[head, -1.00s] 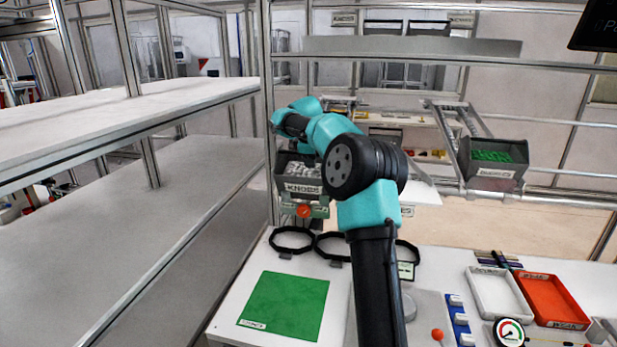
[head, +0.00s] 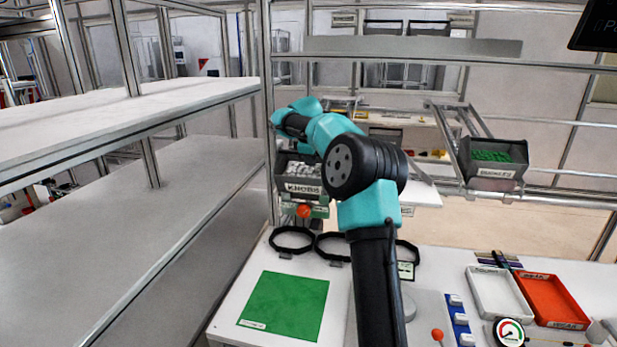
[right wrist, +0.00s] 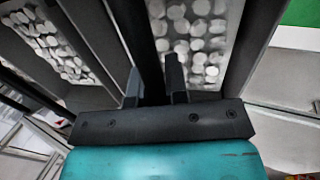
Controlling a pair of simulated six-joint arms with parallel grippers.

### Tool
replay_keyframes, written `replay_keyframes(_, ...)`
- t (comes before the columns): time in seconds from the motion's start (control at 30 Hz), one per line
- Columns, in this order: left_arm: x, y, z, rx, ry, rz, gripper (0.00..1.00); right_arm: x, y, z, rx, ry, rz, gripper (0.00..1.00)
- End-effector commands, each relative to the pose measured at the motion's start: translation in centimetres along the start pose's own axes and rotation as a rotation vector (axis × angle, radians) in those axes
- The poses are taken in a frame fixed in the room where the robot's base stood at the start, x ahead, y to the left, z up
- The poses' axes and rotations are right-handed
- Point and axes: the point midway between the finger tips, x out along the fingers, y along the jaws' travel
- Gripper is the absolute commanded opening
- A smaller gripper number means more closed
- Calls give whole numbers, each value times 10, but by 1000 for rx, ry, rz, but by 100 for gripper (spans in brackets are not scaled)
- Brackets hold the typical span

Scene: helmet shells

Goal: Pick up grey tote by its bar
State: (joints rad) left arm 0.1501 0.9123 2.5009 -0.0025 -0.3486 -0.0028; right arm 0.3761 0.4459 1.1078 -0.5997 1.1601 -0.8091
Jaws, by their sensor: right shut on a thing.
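The grey tote (head: 311,179) with the KNOBS label hangs at the left end of the far rack in the head view, partly behind my right arm. It holds pale round knobs. In the right wrist view, its dark bar (right wrist: 147,35) runs across the tote, with knobs on both sides. My right gripper (right wrist: 152,80) has one finger on each side of the bar and is shut on it. In the head view the right fingers are hidden behind my own arm. My left gripper is in neither view.
A second grey bin (head: 497,172) with green pieces sits on the right rack. Below are a green mat (head: 284,306), black rings (head: 292,240), a white tray (head: 498,293) and a red tray (head: 552,300). Bare shelves (head: 150,210) fill the left side.

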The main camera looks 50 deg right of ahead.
Motion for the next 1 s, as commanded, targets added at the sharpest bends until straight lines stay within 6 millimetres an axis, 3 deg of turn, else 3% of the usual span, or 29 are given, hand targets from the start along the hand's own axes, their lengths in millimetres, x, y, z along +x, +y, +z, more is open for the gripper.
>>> replay_keyframes(0.7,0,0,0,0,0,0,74,-2,1,0,0,1,1,0)
replay_keyframes(1.0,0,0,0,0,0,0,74,-17,7,0,0,1,2,0)
